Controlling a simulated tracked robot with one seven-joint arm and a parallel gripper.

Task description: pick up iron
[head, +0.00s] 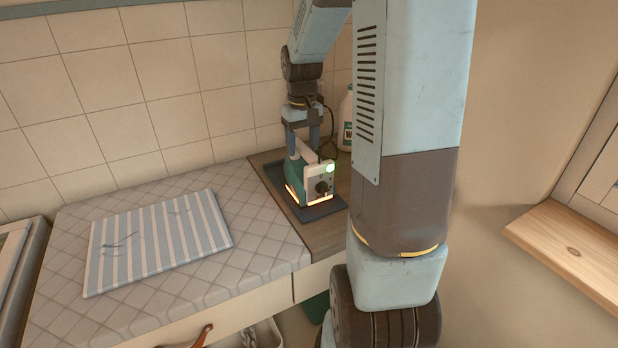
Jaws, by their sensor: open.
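The iron (322,187) is teal with a pale end face, a dark knob, a lit green light and glowing orange strips along its base. It sits on a dark blue mat (322,211) on the wooden part of the counter. My gripper (303,151) points down at the iron's top, with its two blue fingers apart. The fingers overlap the upper part of the iron in this view. I cannot tell whether they touch it or straddle its handle. A dark cord shows behind the gripper.
A white bottle (346,134) stands behind the iron, partly hidden by my arm. A folded blue-and-white striped cloth (158,243) lies on the quilted ironing surface (262,240) at left. A tiled wall (150,90) closes the back. A wooden ledge (572,245) is at right.

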